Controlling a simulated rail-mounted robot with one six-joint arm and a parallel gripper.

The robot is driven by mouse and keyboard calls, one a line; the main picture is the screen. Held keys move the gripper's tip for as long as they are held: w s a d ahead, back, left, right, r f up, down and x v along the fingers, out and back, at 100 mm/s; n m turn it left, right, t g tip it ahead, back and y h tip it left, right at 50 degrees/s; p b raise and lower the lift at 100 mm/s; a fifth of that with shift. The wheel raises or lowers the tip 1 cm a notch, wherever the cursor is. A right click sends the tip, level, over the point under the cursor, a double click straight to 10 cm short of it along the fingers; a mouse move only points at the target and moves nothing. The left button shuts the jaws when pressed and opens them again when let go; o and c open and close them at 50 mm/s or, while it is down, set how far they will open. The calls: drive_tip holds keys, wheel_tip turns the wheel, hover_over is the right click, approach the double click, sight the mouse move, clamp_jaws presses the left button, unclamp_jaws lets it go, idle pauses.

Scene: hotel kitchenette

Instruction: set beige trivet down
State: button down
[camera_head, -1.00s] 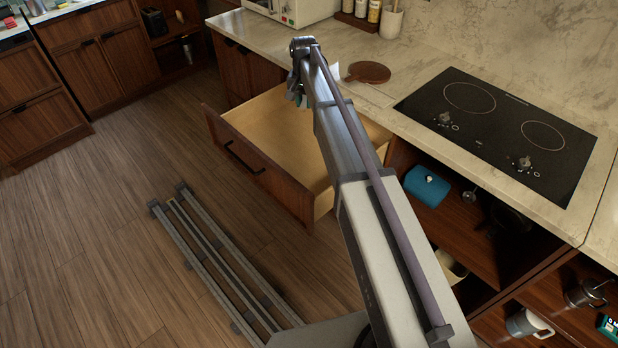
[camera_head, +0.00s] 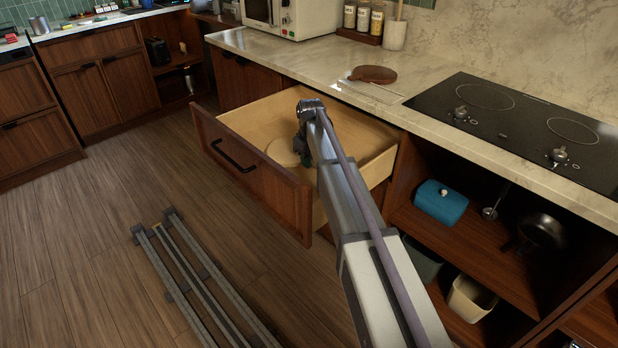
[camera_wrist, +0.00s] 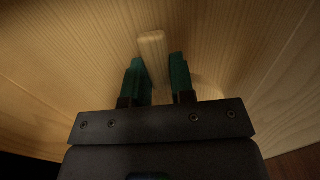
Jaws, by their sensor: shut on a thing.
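The beige trivet (camera_head: 283,152) is a pale, roundish disc, seen partly behind my arm inside the open drawer's outline. Its colour is close to the drawer's wood. My gripper (camera_head: 303,152) is at the trivet's right edge, low in the drawer opening, and is shut on it. In the wrist view the two dark green fingers of my gripper (camera_wrist: 157,78) point down at pale wood. The contact is hard to make out there, and I cannot tell whether the trivet touches the drawer floor.
The open drawer (camera_head: 250,180) has a dark wood front and pale inner walls around my gripper. The countertop (camera_head: 300,62) above it holds a brown round board (camera_head: 373,74) and a black cooktop (camera_head: 510,120). A lower open shelf at right holds a blue box (camera_head: 440,201).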

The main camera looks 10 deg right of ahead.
sight(310, 175)
wheel_tip(310, 175, down, 4)
drive_tip(key=b, duration=0.3)
drive_tip(key=shift+b, duration=0.4)
drive_tip(key=shift+r+p, duration=0.3)
drive_tip(key=shift+f+b, duration=0.3)
drive_tip(key=c, duration=1)
unclamp_jaws()
drive_tip(key=shift+r, duration=0.1)
drive_tip(key=shift+o, duration=0.2)
wheel_tip(310, 175, up, 13)
drive_tip(key=p, duration=1.3)
drive_tip(key=shift+f, duration=0.25)
drive_tip(key=shift+f, duration=0.1)
drive_tip(key=shift+s, duration=0.1)
